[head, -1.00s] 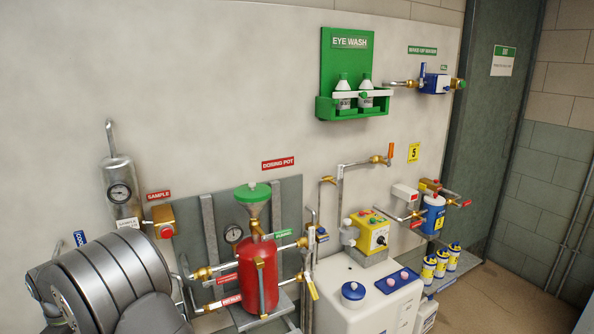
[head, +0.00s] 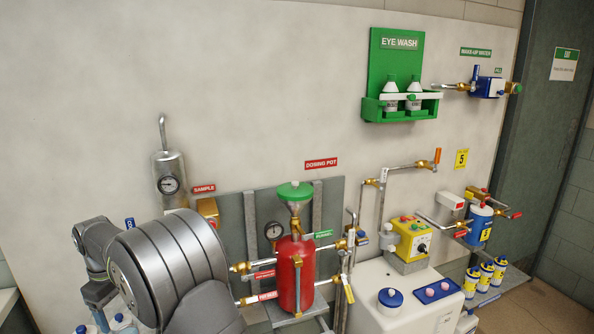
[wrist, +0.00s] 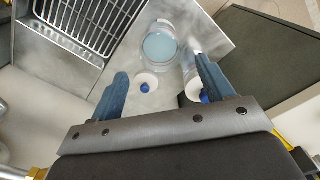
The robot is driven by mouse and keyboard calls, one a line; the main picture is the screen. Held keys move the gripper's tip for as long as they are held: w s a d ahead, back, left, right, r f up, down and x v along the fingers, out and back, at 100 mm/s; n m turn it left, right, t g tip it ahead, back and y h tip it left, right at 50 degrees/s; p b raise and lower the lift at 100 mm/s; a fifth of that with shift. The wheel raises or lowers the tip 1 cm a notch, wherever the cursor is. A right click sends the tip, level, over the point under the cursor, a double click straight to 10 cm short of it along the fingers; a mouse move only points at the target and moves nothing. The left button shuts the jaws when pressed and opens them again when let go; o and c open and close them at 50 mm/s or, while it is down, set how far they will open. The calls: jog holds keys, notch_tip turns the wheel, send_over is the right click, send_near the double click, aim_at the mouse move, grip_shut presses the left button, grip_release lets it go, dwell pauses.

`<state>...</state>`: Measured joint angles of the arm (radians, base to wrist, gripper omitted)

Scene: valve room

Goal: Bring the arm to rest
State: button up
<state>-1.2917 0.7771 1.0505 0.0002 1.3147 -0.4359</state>
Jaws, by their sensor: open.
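My gripper (wrist: 160,92) shows in the wrist view with its two blue fingers spread apart and nothing held between them. In the head view my grey arm fills the lower left, and the gripper's fingertips cannot be made out there.
A red dosing pot (head: 294,270) with a green-lidded funnel and valve pipes stands right of my arm. A white tank (head: 410,300) is beside it. A green eye wash station (head: 400,105) hangs on the wall. A metal rack (wrist: 85,22) lies at upper left in the wrist view.

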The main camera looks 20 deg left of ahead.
aim_at(127, 326)
notch_tip(127, 326, down, 11)
jog(key=r, duration=0.5)
jog(key=shift+w+d, duration=0.2)
jog(key=shift+w, duration=0.05)
jog(key=w+d+r, duration=0.6)
jog(key=w+d, duration=0.1)
jog(key=d, duration=0.1)
jog(key=w+d+f, duration=0.4)
jog(key=w+d, duration=0.5)
jog(key=w, duration=0.3)
jog(key=s+a+f, duration=0.1)
jog(key=a+f, duration=0.1)
jog(key=a, duration=0.1)
jog(key=s+a+f, duration=0.2)
jog(key=a+f, duration=0.1)
jog(key=s+a+f, duration=0.2)
jog(key=a, duration=0.2)
jog(key=shift+s+f, duration=0.1)
jog(key=shift+f, duration=0.1)
jog(key=shift+a+f, duration=0.1)
jog(key=shift+f, duration=0.5)
jog(key=shift+o, duration=0.4)
